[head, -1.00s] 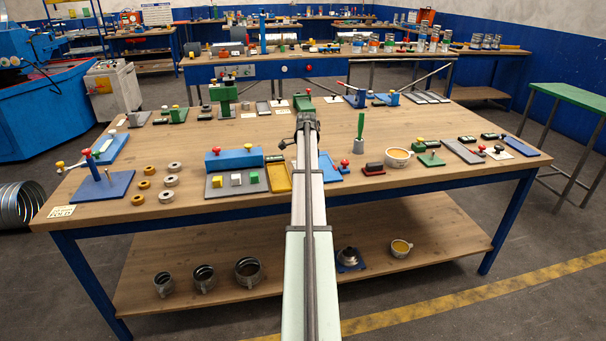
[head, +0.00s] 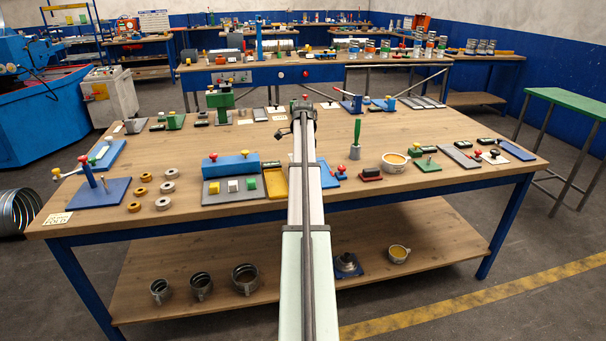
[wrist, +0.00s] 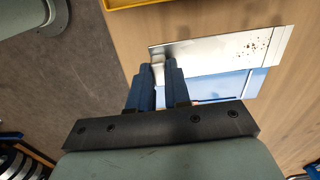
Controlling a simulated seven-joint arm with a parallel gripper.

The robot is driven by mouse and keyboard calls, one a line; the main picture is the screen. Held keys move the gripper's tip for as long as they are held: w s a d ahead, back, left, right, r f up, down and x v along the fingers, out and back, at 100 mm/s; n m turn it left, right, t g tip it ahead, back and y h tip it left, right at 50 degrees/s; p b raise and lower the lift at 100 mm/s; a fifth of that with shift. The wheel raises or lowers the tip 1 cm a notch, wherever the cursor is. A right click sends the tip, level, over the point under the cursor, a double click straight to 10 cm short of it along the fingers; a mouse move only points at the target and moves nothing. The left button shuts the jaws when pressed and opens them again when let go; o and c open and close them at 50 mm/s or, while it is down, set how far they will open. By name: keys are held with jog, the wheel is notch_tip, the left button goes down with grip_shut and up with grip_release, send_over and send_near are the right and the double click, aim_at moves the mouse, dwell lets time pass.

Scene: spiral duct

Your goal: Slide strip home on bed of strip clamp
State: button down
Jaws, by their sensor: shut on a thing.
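In the wrist view my gripper (wrist: 161,64) has its two blue fingers close together at the left end of a bright metal strip (wrist: 215,57). A small pale piece shows between the fingers, and I take it as part of the strip. The strip is flat, with dark specks near its right end. A blue bed (wrist: 232,86) lies alongside it, partly behind my gripper; I cannot tell how the strip is seated. In the head view a blue plate (head: 327,176), likely the same bed, shows just right of my arm, which hides the gripper and strip.
A yellow tray (head: 275,183) and a grey plate with coloured blocks (head: 232,190) lie left of my arm. A red knob (head: 341,169), a green-handled tool (head: 356,140) and a tape roll (head: 394,162) stand to the right. Bare wood shows between them.

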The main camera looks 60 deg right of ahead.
notch_tip(320, 180, up, 11)
jog(key=shift+f, duration=0.15)
dwell(0.9)
jog(key=shift+f, duration=0.1)
jog(key=shift+m, duration=0.3)
jog(key=shift+s+d+f, duration=0.65)
jog(key=shift+s+f, duration=0.95)
jog(key=shift+f, duration=0.85)
jog(key=shift+s+d+f, duration=0.6)
jog(key=shift+s+f, duration=1.05)
jog(key=shift+f, duration=0.8)
jog(key=shift+s+d+f, duration=0.65)
jog(key=shift+s+f, duration=0.95)
jog(key=shift+f, duration=0.85)
jog(key=shift+w+d+f, duration=0.1)
jog(key=shift+f, duration=0.05)
jog(key=shift+w+d+f, duration=0.1)
jog(key=shift+w+d, duration=1.6)
jog(key=shift+w+d+f, duration=0.15)
jog(key=shift+w+d, duration=0.1)
